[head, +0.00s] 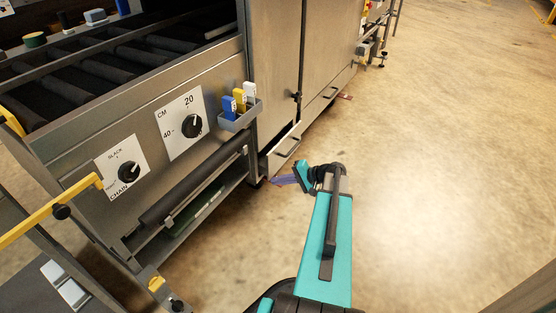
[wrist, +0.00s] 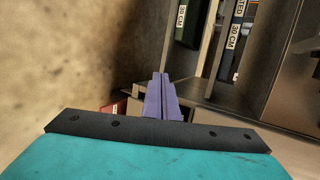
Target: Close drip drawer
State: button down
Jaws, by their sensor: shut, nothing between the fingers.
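The drip drawer (head: 283,153) appears to be the low metal drawer with a bar handle at the foot of the machine. Its front seems to stand out a little from the cabinet above. My gripper (head: 280,180) has purple fingers, shut and empty, low over the floor just in front of the drawer's near end. In the wrist view the shut fingers (wrist: 161,92) point toward the machine's lower edge. Whether they touch the drawer I cannot tell. The gripper body hides part of the view below the fingers.
A second low front with a handle (head: 331,93) lies farther along the machine. The control panel with two dials (head: 192,126) and a holder with colored tags (head: 240,115) are above left. A yellow bar (head: 50,212) is at left. The floor (head: 440,160) at right is clear.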

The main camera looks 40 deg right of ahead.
jog(key=s+d+r+t+h, duration=0.1)
jog(key=s+d+r, duration=0.1)
jog(key=d, duration=0.4)
jog(key=s+d+r+m+t+h+b, duration=0.1)
jog(key=s+d+r+t, duration=0.1)
jog(key=d, duration=0.3)
jog(key=shift+s+d+r+m, duration=0.3)
jog(key=shift+d+r, duration=0.1)
jog(key=shift+r, duration=0.5)
jog(key=shift+w+b, duration=0.15)
jog(key=shift+b, duration=0.15)
jog(key=b, duration=0.5)
send_near(271, 154)
jog(key=x, duration=0.5)
jog(key=shift+f, duration=0.25)
jog(key=shift+w+a+r+b, duration=0.1)
jog(key=shift+w+r+b, duration=0.05)
jog(key=shift+w+b, duration=0.3)
